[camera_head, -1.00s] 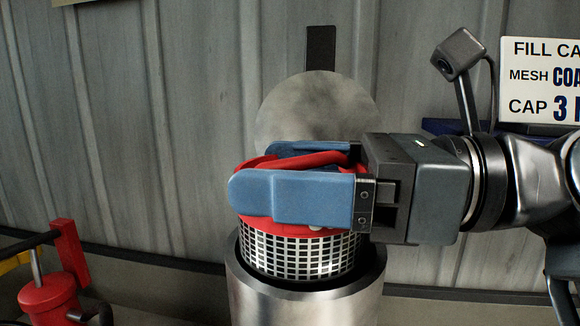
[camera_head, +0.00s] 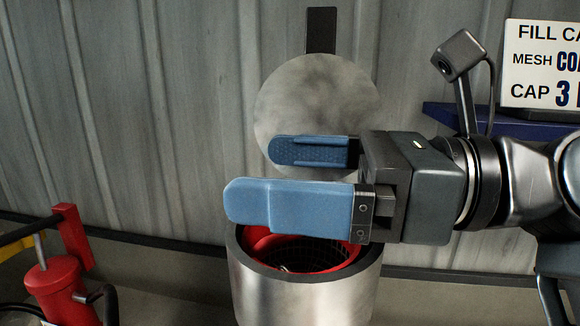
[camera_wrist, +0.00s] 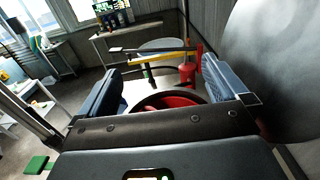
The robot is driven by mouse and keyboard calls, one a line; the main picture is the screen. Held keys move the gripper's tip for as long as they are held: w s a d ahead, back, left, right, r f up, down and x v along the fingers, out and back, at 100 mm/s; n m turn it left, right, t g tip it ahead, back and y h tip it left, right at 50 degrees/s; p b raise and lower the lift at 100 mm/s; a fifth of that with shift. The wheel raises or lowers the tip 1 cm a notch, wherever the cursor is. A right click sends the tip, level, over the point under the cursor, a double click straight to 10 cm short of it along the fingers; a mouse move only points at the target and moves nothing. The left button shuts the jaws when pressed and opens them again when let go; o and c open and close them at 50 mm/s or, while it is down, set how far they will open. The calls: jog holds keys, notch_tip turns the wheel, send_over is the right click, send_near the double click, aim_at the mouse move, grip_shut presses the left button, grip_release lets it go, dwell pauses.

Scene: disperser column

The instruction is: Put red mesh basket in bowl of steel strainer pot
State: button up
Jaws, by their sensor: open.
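The red mesh basket (camera_head: 330,262) is down inside the bowl of the steel strainer pot (camera_head: 305,298), its red rim a little below the pot's rim. The gripper hides part of its left and back. The basket's red parts also show in the wrist view (camera_wrist: 170,101), between and beyond the fingers. My gripper (camera_head: 290,175) is open and empty just above the pot, its two blue fingers well apart. The near finger overlaps the pot's back rim in the picture. The round grey lid (camera_head: 316,100) stands raised behind the pot.
A red pump-like fitting (camera_head: 58,285) with a yellow bar stands at the left. A corrugated metal wall is close behind the pot. A white sign (camera_head: 543,62) stands on a blue shelf (camera_head: 450,116) at the right, behind my arm.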

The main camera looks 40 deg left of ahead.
jog(key=shift+r, duration=0.15)
jog(key=b+v, duration=0.2)
jog(key=v, duration=1)
jog(key=shift+r, duration=0.4)
